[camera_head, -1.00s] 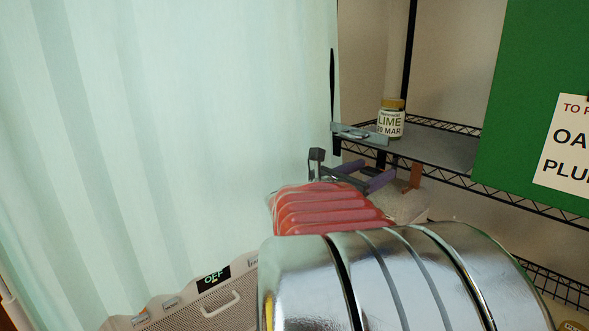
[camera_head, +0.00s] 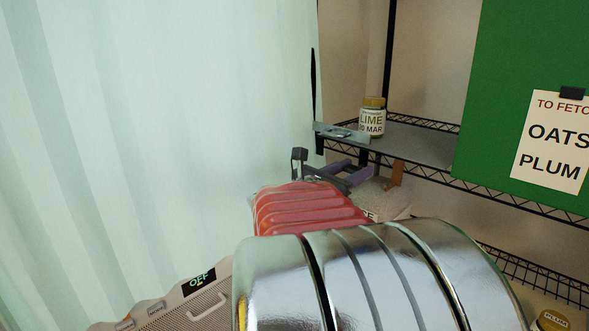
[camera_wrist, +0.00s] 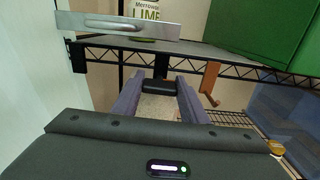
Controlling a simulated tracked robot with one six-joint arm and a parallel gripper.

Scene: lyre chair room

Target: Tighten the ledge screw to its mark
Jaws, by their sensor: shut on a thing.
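My gripper (camera_wrist: 156,92) shows in the wrist view as two purple fingers just below the wire shelf's front edge. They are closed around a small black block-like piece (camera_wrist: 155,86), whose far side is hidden. The fingers also show in the head view, small and partly hidden behind my arm (camera_head: 348,172). A silver metal plate (camera_wrist: 115,25) with a long raised or slotted part lies at the shelf's left front corner, above the fingers. It also shows in the head view (camera_head: 341,132). I cannot make out a screw head or a mark.
A lime jar (camera_head: 372,117) stands on the wire shelf (camera_head: 420,145) behind the plate. A brown piece (camera_wrist: 209,80) hangs below the shelf edge, right of the fingers. A pale curtain (camera_head: 150,130) fills the left. A green board (camera_head: 490,90) stands right.

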